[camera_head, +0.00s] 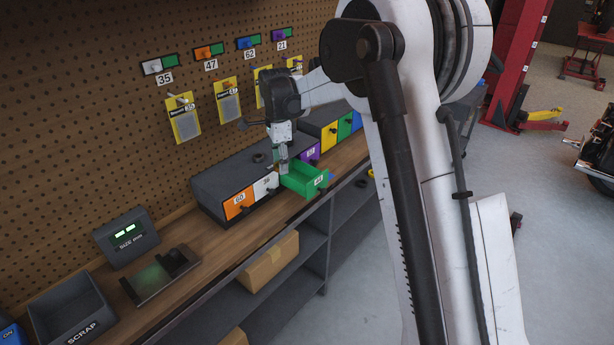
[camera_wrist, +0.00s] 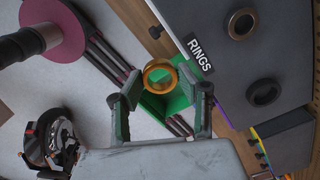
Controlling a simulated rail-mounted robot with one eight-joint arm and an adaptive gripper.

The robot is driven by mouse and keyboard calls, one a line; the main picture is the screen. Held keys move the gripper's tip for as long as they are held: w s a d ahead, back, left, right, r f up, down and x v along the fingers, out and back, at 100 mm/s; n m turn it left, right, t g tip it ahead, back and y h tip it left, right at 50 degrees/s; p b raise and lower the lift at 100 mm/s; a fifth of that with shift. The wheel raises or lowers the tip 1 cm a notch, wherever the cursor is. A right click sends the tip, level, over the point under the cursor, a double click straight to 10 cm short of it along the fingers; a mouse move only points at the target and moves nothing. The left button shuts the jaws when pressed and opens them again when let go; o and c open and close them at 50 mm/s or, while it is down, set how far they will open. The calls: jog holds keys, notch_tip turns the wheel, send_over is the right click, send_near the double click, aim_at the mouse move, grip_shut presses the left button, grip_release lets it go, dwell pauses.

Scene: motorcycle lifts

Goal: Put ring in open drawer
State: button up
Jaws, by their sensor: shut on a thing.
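A gold ring (camera_wrist: 149,80) is gripped between the fingertips of my gripper (camera_wrist: 160,82) in the wrist view. The open green drawer (camera_wrist: 178,98) shows behind and below the ring there. In the head view the green drawer (camera_head: 308,184) is pulled out from the grey cabinet (camera_head: 218,185). My gripper (camera_head: 281,164) points down just above the drawer's back part, near the cabinet front. The ring is too small to make out in the head view, and the fingers hide part of the drawer.
Dark rings (camera_wrist: 263,91) lie on the cabinet top by a RINGS label. Orange (camera_head: 238,203), white (camera_head: 265,186) and purple (camera_head: 312,154) drawers flank the green one. A display box (camera_head: 127,238) and scrap bin (camera_head: 75,312) stand along the bench. The pegboard wall (camera_head: 100,100) is behind.

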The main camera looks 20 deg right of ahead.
jog(key=p, duration=0.1)
send_over(305, 179)
jog(key=s, duration=0.3)
jog(key=f, duration=0.2)
jog(key=a+f, duration=0.1)
jog(key=f, duration=0.1)
jog(key=shift+w+f, duration=0.15)
jog(key=shift+f, duration=0.15)
jog(key=shift+d+f+p, duration=0.1)
jog(key=shift+f+p, duration=0.25)
jog(key=shift+f, duration=1.7)
jog(key=shift+f, duration=0.15)
jog(key=o, duration=0.9)
jog(key=shift+o, duration=0.6)
